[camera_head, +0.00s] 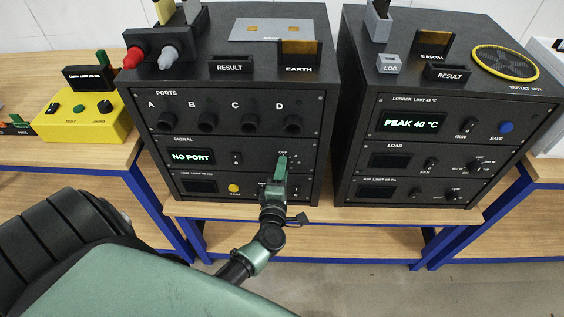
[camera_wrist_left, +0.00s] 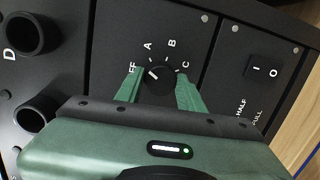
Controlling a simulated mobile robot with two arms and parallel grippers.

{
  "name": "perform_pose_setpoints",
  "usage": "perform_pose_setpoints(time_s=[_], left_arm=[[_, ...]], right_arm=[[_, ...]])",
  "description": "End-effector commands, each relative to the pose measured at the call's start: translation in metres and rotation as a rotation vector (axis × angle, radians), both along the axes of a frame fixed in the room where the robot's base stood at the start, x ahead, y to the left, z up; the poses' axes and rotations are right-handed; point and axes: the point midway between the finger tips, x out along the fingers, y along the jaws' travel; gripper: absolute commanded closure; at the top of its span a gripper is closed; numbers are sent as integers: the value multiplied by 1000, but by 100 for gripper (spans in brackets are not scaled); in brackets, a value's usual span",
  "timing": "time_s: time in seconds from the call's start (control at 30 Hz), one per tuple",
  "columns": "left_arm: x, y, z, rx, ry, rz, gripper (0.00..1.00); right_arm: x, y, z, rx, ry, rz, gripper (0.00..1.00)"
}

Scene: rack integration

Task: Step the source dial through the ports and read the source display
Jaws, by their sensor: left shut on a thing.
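The source dial (camera_wrist_left: 160,82) is a black knob ringed by the marks OFF, A, B and C. Its white pointer line seems to lie toward OFF. My left gripper (camera_head: 281,163) has its green fingers on either side of the dial and is shut on it; in the left wrist view both fingers (camera_wrist_left: 159,90) flank the knob. In the head view the gripper hides most of the dial. The source display (camera_head: 191,158), on the panel marked SIGNAL, reads NO PORT in green. Above it are the ports A (camera_head: 167,121), B, C and D, with nothing plugged in. My right gripper is not in view.
A switch (camera_head: 237,158) sits between display and dial. Below is a panel with a yellow button (camera_head: 234,188). RESULT and EARTH holders and a red and a grey plug (camera_head: 133,57) are on top. The right rack's display (camera_head: 412,123) reads PEAK 40 °C. A yellow tester (camera_head: 83,115) stands left.

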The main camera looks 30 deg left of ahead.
Motion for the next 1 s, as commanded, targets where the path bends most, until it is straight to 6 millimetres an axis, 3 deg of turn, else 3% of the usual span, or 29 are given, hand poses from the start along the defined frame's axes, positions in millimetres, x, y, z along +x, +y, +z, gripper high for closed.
perform_pose_setpoints(time_s=[0.1,0.4,1.0], left_arm=[[0,-2,3,76,52,-2,100],[0,-2,1,227,144,-2,100],[0,-1,-2,293,182,-1,100]], right_arm=[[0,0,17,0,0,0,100],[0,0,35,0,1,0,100],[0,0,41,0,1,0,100]])
